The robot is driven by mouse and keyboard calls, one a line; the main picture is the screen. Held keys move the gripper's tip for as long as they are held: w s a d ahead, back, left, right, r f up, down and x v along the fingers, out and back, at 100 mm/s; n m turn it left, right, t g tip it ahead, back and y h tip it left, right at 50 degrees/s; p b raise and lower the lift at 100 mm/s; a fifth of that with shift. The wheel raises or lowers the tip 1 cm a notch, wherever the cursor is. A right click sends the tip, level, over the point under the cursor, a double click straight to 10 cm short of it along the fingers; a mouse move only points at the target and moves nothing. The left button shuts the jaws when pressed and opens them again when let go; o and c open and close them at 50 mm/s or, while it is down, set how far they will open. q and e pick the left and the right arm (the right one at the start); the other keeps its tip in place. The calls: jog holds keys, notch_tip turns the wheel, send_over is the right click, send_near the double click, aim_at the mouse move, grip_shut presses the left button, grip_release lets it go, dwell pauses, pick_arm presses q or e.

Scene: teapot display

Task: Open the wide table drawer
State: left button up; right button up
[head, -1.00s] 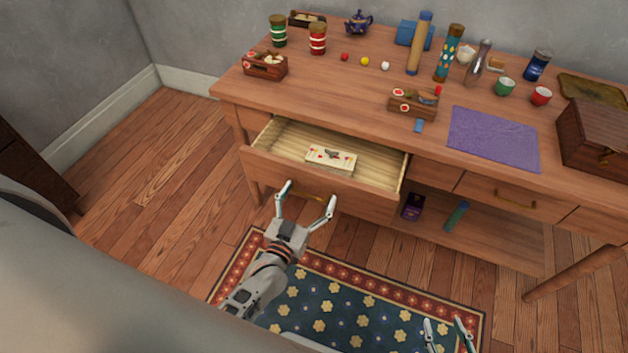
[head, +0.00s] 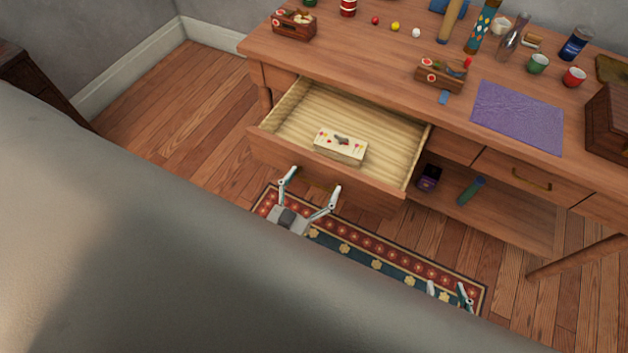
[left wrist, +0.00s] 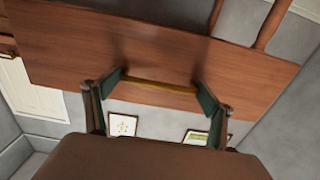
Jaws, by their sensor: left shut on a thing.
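The wide table drawer (head: 268,148) is pulled well out of the wooden table (head: 350,62), and its pale slatted inside shows in the head view. A cream box (head: 341,150) with a small dark item on top lies in it. My left gripper (head: 314,180) is at the drawer front, its two fingers spread around the ends of the brass handle (left wrist: 160,87) and holding it. The left wrist view shows the fingertips (left wrist: 160,80) at either end of that handle. My right gripper (head: 449,291) is low at the bottom right, fingers apart and empty, partly hidden by my body.
The tabletop holds a wooden caddy (head: 441,75), a purple mat (head: 518,115), cups, small balls and tall cylinders. A smaller drawer (head: 525,180) to the right is shut. A lower shelf (head: 510,217) holds a purple box and a green cylinder. A patterned rug (head: 400,262) lies below.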

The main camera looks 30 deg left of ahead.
pick_arm(q)
jog(key=o, duration=1.3)
jog(key=shift+d, duration=0.3)
jog(key=shift+a, duration=0.15)
notch_tip(320, 180, up, 10)
jog(key=s+f+m+g+h+p, duration=0.1)
jog(key=s+f+m+g+h, duration=0.1)
jog(key=s+f+m+g, duration=0.2)
jog(key=s+f+g, duration=0.3)
jog(key=s+f, duration=0.5)
jog(key=shift+f+g, duration=0.15)
jog(key=shift+g, duration=0.15)
